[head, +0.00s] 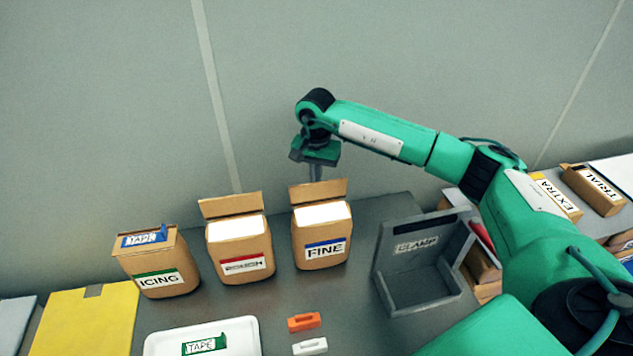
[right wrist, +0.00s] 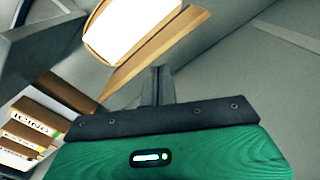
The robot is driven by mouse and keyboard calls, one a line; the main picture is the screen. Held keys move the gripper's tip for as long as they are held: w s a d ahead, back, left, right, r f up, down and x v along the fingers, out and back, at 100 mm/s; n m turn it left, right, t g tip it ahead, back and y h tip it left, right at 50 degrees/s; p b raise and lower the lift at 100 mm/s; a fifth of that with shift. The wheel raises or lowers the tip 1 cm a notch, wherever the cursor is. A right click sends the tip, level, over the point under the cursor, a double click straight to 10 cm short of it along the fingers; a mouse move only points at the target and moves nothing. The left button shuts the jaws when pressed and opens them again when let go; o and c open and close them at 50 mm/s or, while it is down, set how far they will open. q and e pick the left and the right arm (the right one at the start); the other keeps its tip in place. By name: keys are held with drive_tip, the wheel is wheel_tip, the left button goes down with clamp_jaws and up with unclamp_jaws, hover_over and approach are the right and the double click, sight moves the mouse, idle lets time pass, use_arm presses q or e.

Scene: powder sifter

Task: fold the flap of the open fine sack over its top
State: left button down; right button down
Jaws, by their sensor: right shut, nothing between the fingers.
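The fine sack (head: 322,248) stands upright on the grey table, a brown sack with a blue-striped FINE label. Its top is open on white contents, and its flap (head: 318,191) stands up along the back edge. My right gripper (head: 316,174) is shut and empty, pointing down just behind the flap. In the right wrist view the shut fingers (right wrist: 157,82) are close to the brown flap (right wrist: 140,59); I cannot tell whether they touch it. The white contents (right wrist: 128,28) show beyond the flap. My left gripper is not in view.
The rough sack (head: 240,250) stands open to the left, its flap up. The icing sack (head: 158,265) is closed, with tape on top. A grey clamp holder (head: 425,265) is at right. A white tape tray (head: 203,339), orange clip (head: 304,321) and white clip (head: 310,346) lie in front.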

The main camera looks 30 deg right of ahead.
drive_tip(key=shift+f, duration=0.15)
drive_tip(key=shift+f+b, duration=0.45)
drive_tip(key=shift+b, duration=0.2)
drive_tip(key=shift+s+a, duration=0.15)
drive_tip(key=shift+s, duration=0.45)
drive_tip(key=shift+s+a, duration=0.15)
drive_tip(key=shift+s, duration=0.4)
drive_tip(key=shift+s+a, duration=0.2)
drive_tip(key=shift+s, duration=0.6)
drive_tip(key=shift+s+a, duration=0.2)
drive_tip(key=shift+s, duration=0.65)
drive_tip(key=shift+s+a, duration=0.2)
drive_tip(key=shift+s, duration=0.6)
drive_tip(key=shift+w+r, duration=0.1)
drive_tip(key=shift+r, duration=0.1)
drive_tip(key=shift+w+d+r, duration=0.1)
drive_tip(key=shift+w+r, duration=0.35)
drive_tip(key=shift+r, duration=0.25)
drive_tip(key=shift+w+d+r, duration=0.1)
drive_tip(key=shift+w+r, duration=0.3)
drive_tip(key=shift+r, duration=0.25)
drive_tip(key=shift+f, duration=0.1)
drive_tip(key=shift+f, duration=0.1)
